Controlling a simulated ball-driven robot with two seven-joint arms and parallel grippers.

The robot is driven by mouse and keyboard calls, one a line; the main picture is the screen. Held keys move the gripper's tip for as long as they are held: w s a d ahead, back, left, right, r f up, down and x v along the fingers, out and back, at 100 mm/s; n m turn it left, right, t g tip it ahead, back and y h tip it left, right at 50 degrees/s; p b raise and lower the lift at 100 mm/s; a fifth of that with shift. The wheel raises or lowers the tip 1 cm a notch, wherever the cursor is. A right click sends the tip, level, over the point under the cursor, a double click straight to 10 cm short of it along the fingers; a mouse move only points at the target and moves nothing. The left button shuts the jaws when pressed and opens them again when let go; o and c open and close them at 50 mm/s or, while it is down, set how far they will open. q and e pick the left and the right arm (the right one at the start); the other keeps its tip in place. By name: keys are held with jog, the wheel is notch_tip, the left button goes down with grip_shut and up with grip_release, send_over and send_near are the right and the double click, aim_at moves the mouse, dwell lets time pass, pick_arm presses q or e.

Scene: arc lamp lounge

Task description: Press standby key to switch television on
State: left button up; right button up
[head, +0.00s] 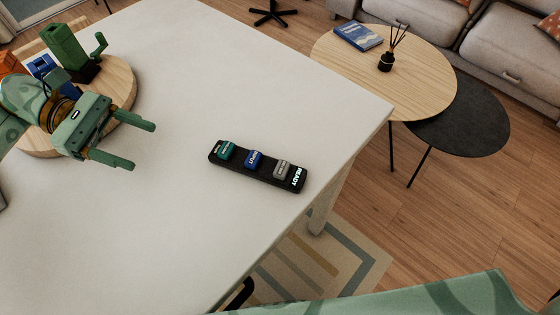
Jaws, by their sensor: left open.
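A black remote (243,172) lies on the white table near its right edge. It has three raised keys: a teal key (226,150), a blue key (253,159) and a grey key (282,169). Its right end shows the lit word READY. The key labels are too small to read surely, so I cannot tell which is the standby key. My left gripper (143,146) is open and empty, left of the remote and apart from it, with its fingers pointing right. No television is in view. My right gripper is not in view.
A round wooden board (122,88) at the table's upper left bears a green object (68,48) and blue and orange items, partly hidden by my left arm. The white tabletop (230,80) is clear around the remote. A coffee table (430,75) and sofa stand beyond.

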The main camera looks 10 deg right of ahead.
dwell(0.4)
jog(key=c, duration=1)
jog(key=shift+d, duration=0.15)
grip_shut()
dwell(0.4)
